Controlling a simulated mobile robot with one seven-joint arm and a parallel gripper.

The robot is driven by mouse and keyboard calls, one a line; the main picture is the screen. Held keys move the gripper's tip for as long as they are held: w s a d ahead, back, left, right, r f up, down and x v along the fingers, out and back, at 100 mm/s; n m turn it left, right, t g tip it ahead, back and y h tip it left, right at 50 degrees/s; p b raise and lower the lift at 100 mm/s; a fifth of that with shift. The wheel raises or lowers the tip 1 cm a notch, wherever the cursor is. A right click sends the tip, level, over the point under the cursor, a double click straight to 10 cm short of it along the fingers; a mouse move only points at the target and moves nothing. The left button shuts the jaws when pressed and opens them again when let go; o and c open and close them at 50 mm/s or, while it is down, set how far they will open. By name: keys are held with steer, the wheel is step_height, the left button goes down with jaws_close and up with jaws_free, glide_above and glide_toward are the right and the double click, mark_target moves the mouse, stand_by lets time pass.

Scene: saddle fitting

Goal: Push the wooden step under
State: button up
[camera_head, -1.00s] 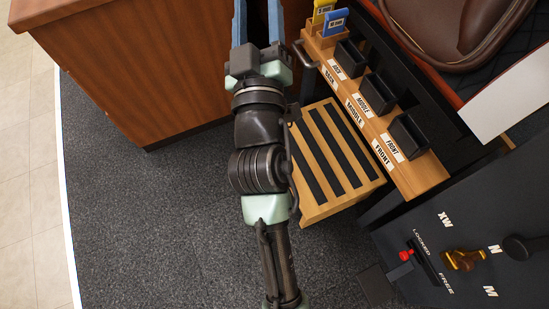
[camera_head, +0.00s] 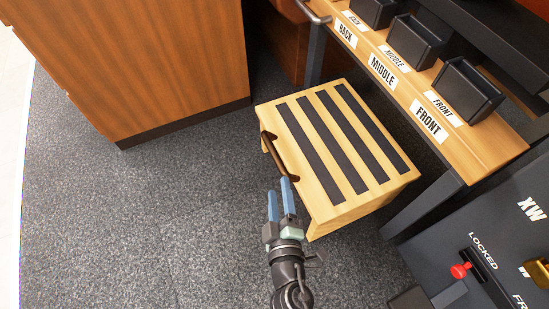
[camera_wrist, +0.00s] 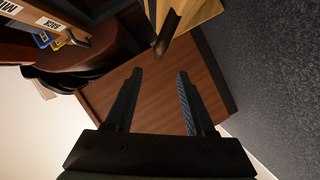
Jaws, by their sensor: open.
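The wooden step (camera_head: 318,130) stands on the carpet in the head view, with black grip strips on its top and a dark bar handle along its left side. Its right part lies close to the labelled shelf's front edge. My gripper (camera_head: 282,190) is at the step's near left side, close to the lower end of the handle. Its two blue fingers are open and parallel with nothing between them. Whether they touch the step I cannot tell. In the wrist view the open fingers (camera_wrist: 157,95) point towards the dark handle (camera_wrist: 168,32), and a corner of the step (camera_wrist: 198,12) shows at the top.
A shelf (camera_head: 470,135) labelled back, middle and front carries black bins. A wooden cabinet (camera_head: 130,60) stands at the upper left. A dark panel (camera_head: 500,240) with a red knob (camera_head: 460,271) is at the lower right. Grey carpet (camera_head: 130,220) is clear on the left.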

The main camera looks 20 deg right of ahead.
mark_target(276, 162)
steer(key=b+x, duration=0.1)
steer(key=x, duration=1.1)
steer(key=shift+w+d, duration=0.15)
steer(key=shift+w, duration=0.2)
jaws_close()
steer(key=shift+f, duration=0.1)
stand_by(0.8)
